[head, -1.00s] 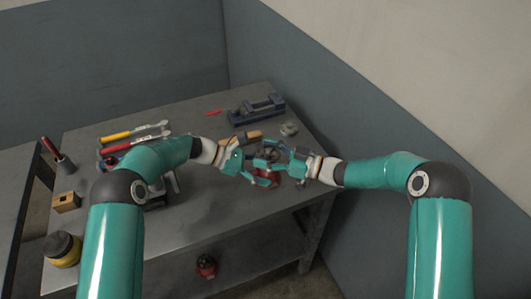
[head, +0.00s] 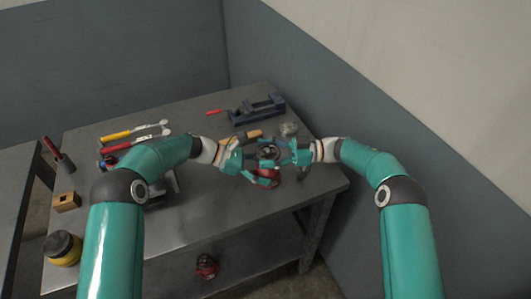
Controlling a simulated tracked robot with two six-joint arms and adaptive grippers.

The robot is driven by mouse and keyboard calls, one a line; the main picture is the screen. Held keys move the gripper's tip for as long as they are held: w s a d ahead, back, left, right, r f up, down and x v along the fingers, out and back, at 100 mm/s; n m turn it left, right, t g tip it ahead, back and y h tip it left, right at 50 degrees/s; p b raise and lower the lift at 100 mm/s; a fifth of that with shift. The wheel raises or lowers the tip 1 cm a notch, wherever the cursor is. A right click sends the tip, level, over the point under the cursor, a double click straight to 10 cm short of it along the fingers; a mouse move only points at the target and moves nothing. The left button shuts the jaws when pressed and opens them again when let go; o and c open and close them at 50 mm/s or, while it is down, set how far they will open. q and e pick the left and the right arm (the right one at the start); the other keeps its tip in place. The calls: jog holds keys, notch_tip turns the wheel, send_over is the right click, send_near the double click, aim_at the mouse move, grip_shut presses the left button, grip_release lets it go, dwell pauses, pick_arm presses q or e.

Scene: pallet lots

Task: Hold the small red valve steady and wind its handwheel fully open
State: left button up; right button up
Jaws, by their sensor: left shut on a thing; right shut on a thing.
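The small red valve (head: 264,182) is near the right part of the grey workbench, partly hidden by my grippers. Its dark handwheel (head: 268,153) shows just above the red body. My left gripper (head: 260,171) reaches in from the left and is shut on the valve body. My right gripper (head: 283,157) reaches in from the right, a little higher, and is shut on the handwheel's right side. The fingertips are small here and the exact contact is hard to see.
A blue vise (head: 258,110) stands behind, with a round grey part (head: 289,129) nearby. Yellow-handled (head: 117,136) and red-handled (head: 116,147) tools lie at the left. A wooden block (head: 67,202) and a yellow jar (head: 62,250) stand near the left edge. The bench's front middle is clear.

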aim_at(266, 152)
jog(key=shift+n+g, duration=0.7)
jog(key=shift+g, duration=0.4)
jog(key=o, duration=1.2)
jog(key=shift+s, duration=0.1)
jog(key=shift+c, duration=0.2)
notch_tip(266, 152, up, 10)
jog(key=shift+f, duration=0.1)
